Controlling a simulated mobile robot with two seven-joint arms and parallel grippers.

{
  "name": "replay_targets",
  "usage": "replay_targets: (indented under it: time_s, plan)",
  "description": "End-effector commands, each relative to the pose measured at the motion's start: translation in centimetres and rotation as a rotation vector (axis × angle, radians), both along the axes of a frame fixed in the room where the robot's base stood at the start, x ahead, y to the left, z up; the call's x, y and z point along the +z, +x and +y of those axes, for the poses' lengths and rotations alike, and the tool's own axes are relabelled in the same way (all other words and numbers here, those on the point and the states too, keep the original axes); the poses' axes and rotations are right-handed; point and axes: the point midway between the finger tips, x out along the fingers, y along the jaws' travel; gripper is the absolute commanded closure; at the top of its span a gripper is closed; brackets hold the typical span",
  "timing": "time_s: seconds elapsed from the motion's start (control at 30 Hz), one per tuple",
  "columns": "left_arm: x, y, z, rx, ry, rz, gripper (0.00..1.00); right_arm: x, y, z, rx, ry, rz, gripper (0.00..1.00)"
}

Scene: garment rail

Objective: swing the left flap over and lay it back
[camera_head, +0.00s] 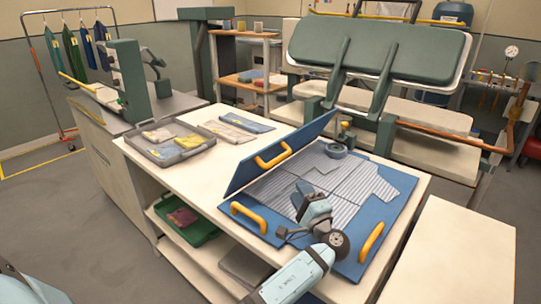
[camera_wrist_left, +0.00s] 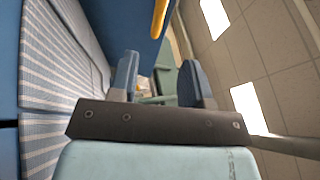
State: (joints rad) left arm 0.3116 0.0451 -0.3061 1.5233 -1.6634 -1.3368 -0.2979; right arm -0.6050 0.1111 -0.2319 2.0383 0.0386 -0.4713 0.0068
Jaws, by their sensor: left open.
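The blue folding board (camera_head: 408,182) lies on the white table with a grey-and-white striped shirt (camera_head: 335,180) spread on it. The left flap (camera_head: 300,146) is raised and stands tilted along the board's back-left side; its yellow handle (camera_head: 273,156) faces me. My left gripper (camera_head: 302,210) is open and empty over the front part of the shirt, apart from the raised flap. In the left wrist view its two fingers (camera_wrist_left: 160,80) stand apart, with the striped shirt (camera_wrist_left: 55,80) at the left and the yellow handle (camera_wrist_left: 159,17) at the top. My right gripper is out of view.
Yellow handles (camera_head: 249,217) (camera_head: 371,242) mark the board's front-left and right parts. A grey tray (camera_head: 200,151) of folded clothes stands behind left. A green pressing machine (camera_head: 380,50) stands behind the table.

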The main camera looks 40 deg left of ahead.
Motion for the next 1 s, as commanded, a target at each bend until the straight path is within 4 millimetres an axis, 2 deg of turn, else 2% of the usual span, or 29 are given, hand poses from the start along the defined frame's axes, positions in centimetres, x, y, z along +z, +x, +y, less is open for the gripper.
replay_targets:
  time_s: [0.17, 0.5, 0.7, 1.0]
  plan:
    - [0.4, 0.6, 1.5, 0.011, -0.005, 0.001, 0.56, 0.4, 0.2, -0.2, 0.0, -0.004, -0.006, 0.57]
    - [2.5, 3.8, 7.6, 0.01, -0.002, -0.001, 0.56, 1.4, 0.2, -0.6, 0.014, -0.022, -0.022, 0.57]
    - [3.3, 5.3, 10.4, 0.009, -0.002, 0.0, 0.56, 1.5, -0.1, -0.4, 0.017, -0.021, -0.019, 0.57]
    - [3.6, 6.1, 11.8, 0.007, -0.004, 0.0, 0.56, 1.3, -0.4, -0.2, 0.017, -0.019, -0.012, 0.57]
